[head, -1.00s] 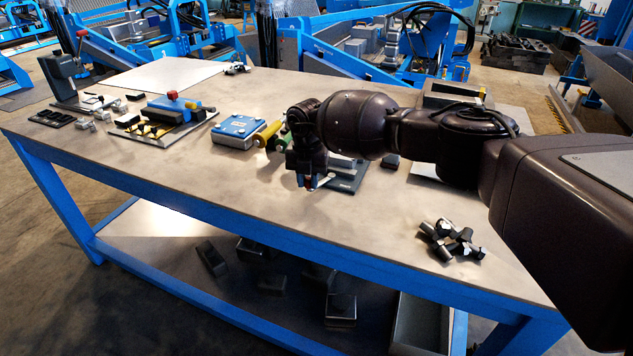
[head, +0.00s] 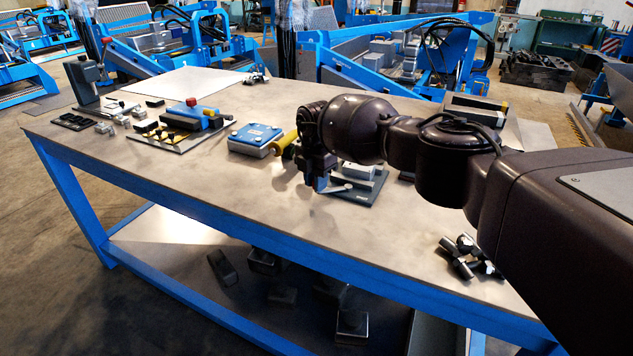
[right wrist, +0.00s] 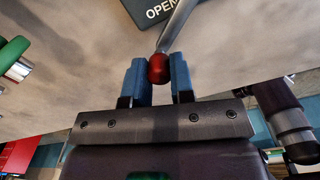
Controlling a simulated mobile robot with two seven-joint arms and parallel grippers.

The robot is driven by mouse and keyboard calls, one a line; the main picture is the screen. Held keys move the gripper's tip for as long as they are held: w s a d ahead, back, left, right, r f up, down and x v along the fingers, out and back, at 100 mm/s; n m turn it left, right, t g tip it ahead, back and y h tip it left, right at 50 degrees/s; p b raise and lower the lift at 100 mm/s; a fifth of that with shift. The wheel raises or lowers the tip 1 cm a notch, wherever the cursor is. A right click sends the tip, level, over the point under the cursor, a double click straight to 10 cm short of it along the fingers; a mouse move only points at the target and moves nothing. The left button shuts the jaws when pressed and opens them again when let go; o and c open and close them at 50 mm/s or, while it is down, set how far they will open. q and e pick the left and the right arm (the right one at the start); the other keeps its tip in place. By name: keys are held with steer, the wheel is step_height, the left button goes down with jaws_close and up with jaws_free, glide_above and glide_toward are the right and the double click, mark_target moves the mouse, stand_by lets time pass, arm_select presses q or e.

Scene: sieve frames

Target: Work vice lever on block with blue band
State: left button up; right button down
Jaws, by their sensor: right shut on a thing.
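In the right wrist view a metal lever (right wrist: 179,27) ends in a red knob (right wrist: 158,70). My right gripper (right wrist: 159,62) has its two blue fingers on either side of this knob and is shut on it. A dark plate (right wrist: 178,8) lettered "OPEN" lies beyond the lever. In the head view my right gripper (head: 321,185) is low over the table at the vice (head: 362,172), which stands on a dark base plate (head: 372,196). My arm hides part of the vice. I cannot make out a blue band on a block there. My left gripper is not in view.
A blue box (head: 255,138) and a yellow-handled tool (head: 285,141) lie left of my gripper. A green cylinder (right wrist: 14,52) shows at the left in the wrist view. Dark knobs (head: 466,252) lie near the front edge. The front-middle tabletop is bare.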

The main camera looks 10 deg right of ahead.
steer(key=shift+w+r, duration=0.1)
steer(key=shift+r, duration=0.05)
steer(key=c, duration=1.4)
jaws_free()
steer(key=o, duration=0.4)
step_height(320, 180, up, 9)
steer(key=shift+r+p, duration=0.15)
steer(key=shift+p, duration=0.5)
steer(key=shift+r, duration=0.7)
steer(key=shift+f, duration=0.1)
